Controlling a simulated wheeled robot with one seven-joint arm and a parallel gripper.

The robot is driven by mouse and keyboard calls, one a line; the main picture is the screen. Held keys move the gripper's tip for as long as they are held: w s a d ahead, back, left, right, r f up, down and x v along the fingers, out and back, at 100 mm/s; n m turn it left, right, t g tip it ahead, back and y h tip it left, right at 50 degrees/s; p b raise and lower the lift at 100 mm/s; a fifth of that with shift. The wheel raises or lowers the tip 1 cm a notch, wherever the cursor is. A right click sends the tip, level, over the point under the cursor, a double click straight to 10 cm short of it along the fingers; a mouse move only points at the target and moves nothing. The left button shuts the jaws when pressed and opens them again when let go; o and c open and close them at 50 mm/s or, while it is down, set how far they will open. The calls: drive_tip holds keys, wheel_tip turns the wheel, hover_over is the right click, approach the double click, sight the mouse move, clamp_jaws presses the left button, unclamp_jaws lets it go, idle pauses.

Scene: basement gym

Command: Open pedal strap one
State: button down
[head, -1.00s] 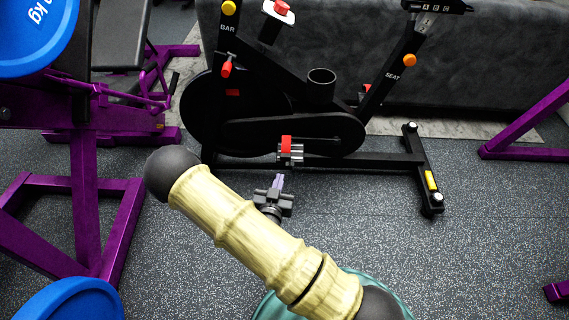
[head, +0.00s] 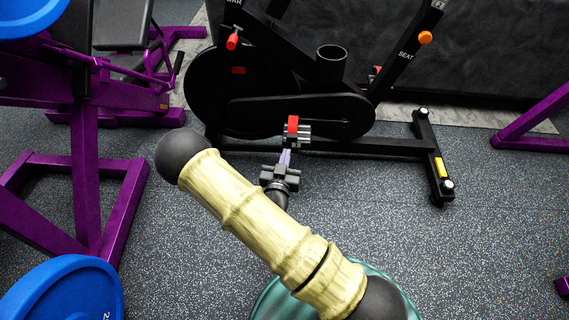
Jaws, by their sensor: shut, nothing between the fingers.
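The exercise bike's near pedal (head: 299,139) is a small grey block low on the bike. A red strap (head: 292,125) stands over its left part. My gripper (head: 285,157) has pale purple fingers, shut and empty, pointing away from me at the pedal. The fingertips are just below and left of the pedal in the picture. I cannot tell whether they touch it. The dark gripper body (head: 280,178) hides a little floor behind it, and my arm link covers the middle foreground.
The black bike (head: 290,108) stands on speckled floor, its rear foot (head: 432,160) at right. A purple frame (head: 88,190) and blue weight plate (head: 62,290) are at left. Another purple frame (head: 530,125) is at far right. Floor (head: 400,240) at right of my arm is clear.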

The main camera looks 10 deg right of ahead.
sight(290, 137)
drive_tip(key=b+x, duration=0.4)
drive_tip(key=x, duration=0.4)
drive_tip(key=shift+w+d+f, duration=0.1)
drive_tip(key=shift+w+f, duration=0.05)
drive_tip(key=shift+f, duration=0.05)
drive_tip(key=shift+w+d+r+b, duration=0.2)
drive_tip(key=shift+w+d+b, duration=0.1)
drive_tip(key=shift+w+b, duration=0.3)
drive_tip(key=shift+w, duration=0.15)
drive_tip(key=shift+a+r+p, duration=0.15)
drive_tip(key=shift+a+p, duration=0.05)
drive_tip(key=shift+p, duration=0.2)
